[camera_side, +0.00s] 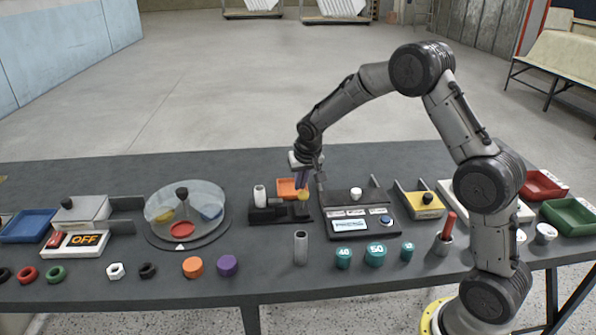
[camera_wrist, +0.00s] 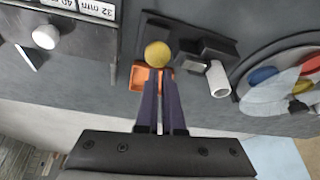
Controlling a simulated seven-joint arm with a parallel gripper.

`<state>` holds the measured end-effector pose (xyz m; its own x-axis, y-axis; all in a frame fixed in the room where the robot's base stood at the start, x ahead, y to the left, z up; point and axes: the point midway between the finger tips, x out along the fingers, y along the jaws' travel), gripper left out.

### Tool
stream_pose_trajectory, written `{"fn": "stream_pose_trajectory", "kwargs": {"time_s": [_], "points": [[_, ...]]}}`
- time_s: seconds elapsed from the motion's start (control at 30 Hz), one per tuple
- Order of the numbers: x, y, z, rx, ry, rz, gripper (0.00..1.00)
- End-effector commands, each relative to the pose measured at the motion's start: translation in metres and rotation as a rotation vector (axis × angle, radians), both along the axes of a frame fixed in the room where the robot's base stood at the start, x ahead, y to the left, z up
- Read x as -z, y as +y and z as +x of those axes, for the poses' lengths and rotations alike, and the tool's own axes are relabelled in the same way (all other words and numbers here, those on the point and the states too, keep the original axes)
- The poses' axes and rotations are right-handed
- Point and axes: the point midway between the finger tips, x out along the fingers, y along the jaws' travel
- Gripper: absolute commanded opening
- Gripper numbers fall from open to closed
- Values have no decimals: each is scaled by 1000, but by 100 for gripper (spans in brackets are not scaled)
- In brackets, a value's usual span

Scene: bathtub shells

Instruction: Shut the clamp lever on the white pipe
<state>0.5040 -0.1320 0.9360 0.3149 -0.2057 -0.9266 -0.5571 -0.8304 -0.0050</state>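The clamp (camera_side: 268,214) is a black block on the dark table, left of the display panel. The short white pipe (camera_side: 259,195) stands upright at its left end. A yellow ball knob (camera_side: 302,197), which looks like the lever's end, is at its right end. The wrist view also shows the knob (camera_wrist: 157,54), the clamp (camera_wrist: 190,52) and the pipe (camera_wrist: 219,78). My gripper (camera_wrist: 160,74) has its two purple fingers together, with only a thin slit between them and nothing held. Its fingertips are close to the knob; I cannot tell whether they touch. The lever's arm is mostly hidden.
An orange tray (camera_side: 287,187) lies just behind the clamp, partly under my fingers. The panel with a screen (camera_side: 352,225) is right of the clamp, and a clear-domed turntable (camera_side: 186,204) is left. A grey cylinder (camera_side: 301,249) and several colored knobs stand along the front.

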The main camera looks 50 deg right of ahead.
Motion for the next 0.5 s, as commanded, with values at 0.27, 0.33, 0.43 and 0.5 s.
{"fn": "stream_pose_trajectory", "kwargs": {"time_s": [0.27,0.33,0.43,0.5], "points": [[16,8,-14,4,48,13,0],[16,9,-14,4,48,15,0],[17,9,-14,3,49,14,0],[17,9,-14,3,50,14,0]]}}
